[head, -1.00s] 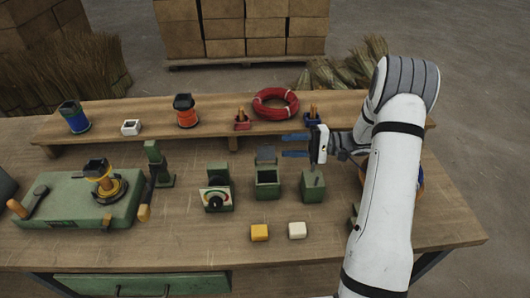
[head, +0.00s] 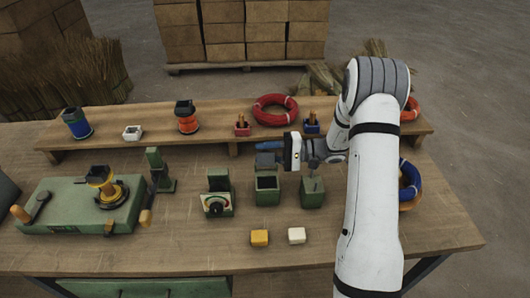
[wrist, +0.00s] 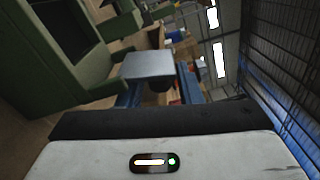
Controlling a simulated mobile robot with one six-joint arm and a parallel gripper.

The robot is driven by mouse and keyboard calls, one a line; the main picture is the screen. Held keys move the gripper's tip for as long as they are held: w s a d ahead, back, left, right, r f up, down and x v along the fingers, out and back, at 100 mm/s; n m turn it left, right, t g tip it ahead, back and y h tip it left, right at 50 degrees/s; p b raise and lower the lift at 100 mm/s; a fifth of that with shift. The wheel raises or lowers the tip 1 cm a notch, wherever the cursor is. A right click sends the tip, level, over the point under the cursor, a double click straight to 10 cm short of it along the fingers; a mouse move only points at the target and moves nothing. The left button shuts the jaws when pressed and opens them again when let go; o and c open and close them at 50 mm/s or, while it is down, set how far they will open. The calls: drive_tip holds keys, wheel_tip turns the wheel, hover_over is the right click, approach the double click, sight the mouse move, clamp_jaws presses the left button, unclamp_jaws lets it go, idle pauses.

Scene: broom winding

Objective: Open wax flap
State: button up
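The wax box is most likely the middle green box (head: 267,190), with a dark open top. A grey flap (head: 266,161) stands up at its back edge. In the wrist view the flap is a pale grey plate (wrist: 150,64) beside the green box (wrist: 70,60). My gripper (head: 262,152) reaches in from the right, with its blue fingers at the flap. In the wrist view the fingers (wrist: 163,94) are apart, partly hidden by the plate. I cannot tell whether they touch it.
A green box with a stick (head: 312,190) stands on the right, under my wrist. A dial box (head: 217,203) is on the left. Yellow (head: 260,237) and white (head: 297,235) blocks lie in front. The raised shelf (head: 200,138) with a red coil (head: 275,110) runs behind.

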clamp_jaws()
drive_tip(key=shift+f+b, duration=0.15)
drive_tip(key=shift+b, duration=0.3)
drive_tip(key=shift+n+b, duration=0.4)
drive_tip(key=shift+b, duration=0.2)
drive_tip(key=shift+s+n+b, duration=0.15)
drive_tip(key=shift+n+b, duration=0.15)
drive_tip(key=shift+b, duration=0.4)
drive_tip(key=shift+s+r+n+b, duration=0.1)
drive_tip(key=shift+r+n+b, duration=0.1)
drive_tip(key=shift+n+b, duration=0.45)
drive_tip(key=shift+r+b, duration=0.25)
drive_tip(key=shift+b, duration=0.05)
